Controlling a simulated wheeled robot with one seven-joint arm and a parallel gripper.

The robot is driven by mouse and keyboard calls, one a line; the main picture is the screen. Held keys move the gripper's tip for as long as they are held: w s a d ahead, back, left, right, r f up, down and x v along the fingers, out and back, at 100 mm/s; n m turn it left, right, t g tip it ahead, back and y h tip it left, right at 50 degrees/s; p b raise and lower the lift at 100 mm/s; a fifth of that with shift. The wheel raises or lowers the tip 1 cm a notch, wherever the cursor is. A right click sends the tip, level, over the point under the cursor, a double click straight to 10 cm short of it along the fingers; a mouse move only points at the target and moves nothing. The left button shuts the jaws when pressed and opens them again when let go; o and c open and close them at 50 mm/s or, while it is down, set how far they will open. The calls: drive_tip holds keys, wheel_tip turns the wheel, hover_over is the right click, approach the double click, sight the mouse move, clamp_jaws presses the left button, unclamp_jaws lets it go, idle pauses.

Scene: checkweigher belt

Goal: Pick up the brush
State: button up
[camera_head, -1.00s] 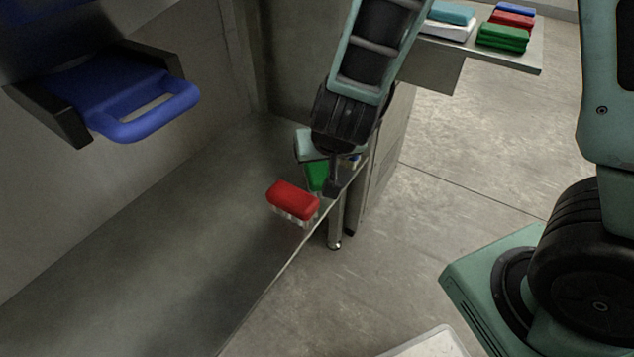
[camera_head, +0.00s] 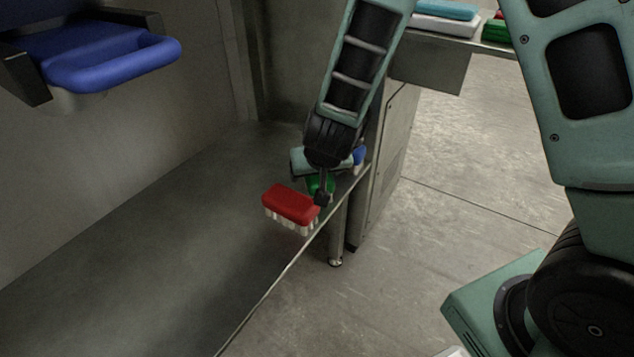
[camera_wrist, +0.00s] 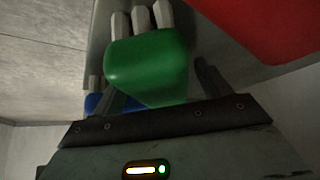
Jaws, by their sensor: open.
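My gripper (camera_head: 321,195) is open and reaches down at the right end of the metal shelf. In the wrist view, a green brush (camera_wrist: 146,66) with pale bristles lies between or just beyond the two fingers, and I cannot tell whether they touch it. In the head view the green brush (camera_head: 315,187) is partly hidden by my gripper. A red brush (camera_head: 290,203) with white bristles stands on the shelf just left of the gripper; its red body (camera_wrist: 275,25) fills the upper right of the wrist view. A blue brush (camera_head: 360,155) shows behind, mostly hidden.
A blue handle (camera_head: 120,62) juts out upper left.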

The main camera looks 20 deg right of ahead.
drive_tip(key=shift+r, duration=0.1)
drive_tip(key=c, duration=1.2)
wheel_tip(320, 180, up, 10)
drive_tip(key=p, duration=0.7)
